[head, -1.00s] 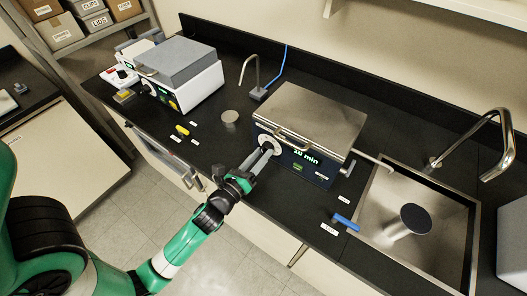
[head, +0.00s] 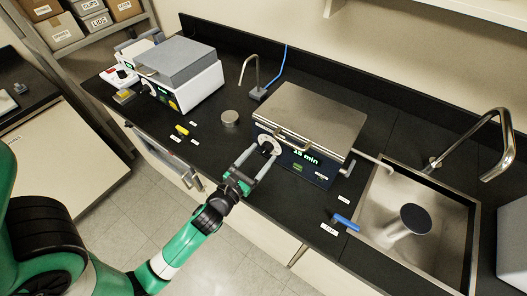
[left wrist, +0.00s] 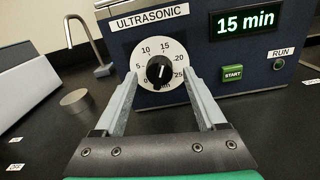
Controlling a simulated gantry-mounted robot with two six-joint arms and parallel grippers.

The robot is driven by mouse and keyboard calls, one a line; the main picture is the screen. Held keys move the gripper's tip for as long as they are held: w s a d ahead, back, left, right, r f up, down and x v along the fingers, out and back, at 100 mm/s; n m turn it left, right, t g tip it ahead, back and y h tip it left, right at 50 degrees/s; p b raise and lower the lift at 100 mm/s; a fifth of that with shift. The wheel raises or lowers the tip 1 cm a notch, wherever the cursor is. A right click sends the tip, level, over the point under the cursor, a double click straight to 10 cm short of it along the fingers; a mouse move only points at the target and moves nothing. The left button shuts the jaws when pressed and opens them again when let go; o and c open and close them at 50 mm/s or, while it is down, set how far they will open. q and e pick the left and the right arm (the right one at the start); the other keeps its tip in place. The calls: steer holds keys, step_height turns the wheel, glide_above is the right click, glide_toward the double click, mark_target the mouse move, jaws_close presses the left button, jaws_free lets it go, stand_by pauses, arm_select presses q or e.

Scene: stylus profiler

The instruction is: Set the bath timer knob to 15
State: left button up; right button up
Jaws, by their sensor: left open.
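The bath timer knob (left wrist: 160,72) is black with a white pointer line, on a white dial marked from 0 to 25. Its pointer points up, near the 15 mark. The dark blue ultrasonic bath (head: 302,128) has a green-lit display (left wrist: 247,21) reading "15 min". In the head view the knob (head: 267,148) shows beyond my fingers. My left gripper (head: 263,156) is open in front of the dial. In the left wrist view its two fingers (left wrist: 161,77) stand apart on either side of the knob, with nothing between them gripped. My right gripper is out of view.
A green START button (left wrist: 232,73) and a RUN lamp (left wrist: 279,64) sit right of the knob. A steel sink (head: 395,250) lies right of the bath. A white-grey instrument (head: 185,75) and a metal puck (head: 230,118) stand to the left on the black bench.

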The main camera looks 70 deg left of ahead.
arm_select(q)
steer(key=b+v, duration=0.1)
steer(key=v, duration=0.2)
steer(key=b+v, duration=0.1)
steer(key=v, duration=0.3)
steer(key=shift+f+b, duration=0.2)
steer(key=shift+b, duration=0.1)
steer(key=shift+s+d+r, duration=0.15)
steer(key=shift+s, duration=0.25)
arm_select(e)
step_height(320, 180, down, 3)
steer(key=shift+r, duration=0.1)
